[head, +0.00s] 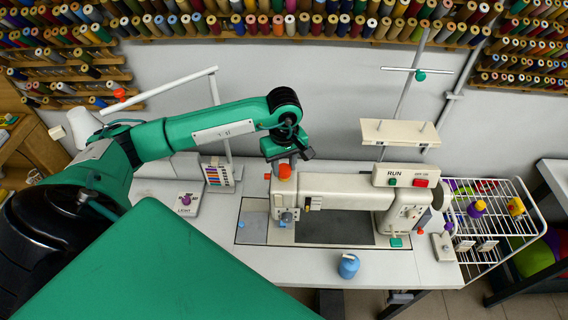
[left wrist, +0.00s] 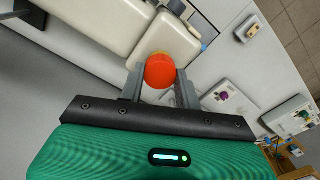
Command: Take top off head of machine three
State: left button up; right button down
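The sewing machine (head: 345,190) stands in the middle of the white table. On its head, at the left end, sits a round orange-red top (head: 285,171). My left gripper (head: 285,161) points down at this top from above. In the left wrist view the orange-red top (left wrist: 160,70) lies between the two grey fingertips (left wrist: 160,80). The fingers are apart and very close to its sides; whether they press on it cannot be told. The top appears to be at the machine head. My right gripper is not in view.
A blue spool (head: 348,265) stands on the table's front edge. A white wire rack (head: 490,230) with spools is at the right. A thread stand (head: 215,110) rises behind my left arm, and a RUN control box (head: 405,176) sits on the machine. Thread racks line the wall.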

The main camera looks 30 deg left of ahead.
pick_arm(q)
jog(key=shift+f+n+b, duration=0.1)
jog(key=shift+n+b, duration=0.3)
jog(key=shift+n, duration=0.5)
jog(key=shift+n+b, duration=0.35)
jog(key=shift+n, duration=1.25)
jog(key=shift+n+b, duration=0.3)
jog(key=shift+n, duration=0.6)
jog(key=n, duration=0.3)
jog(key=shift+n+b, duration=0.3)
jog(key=n, duration=0.3)
jog(key=shift+n+b, duration=0.3)
jog(key=shift+n, duration=0.7)
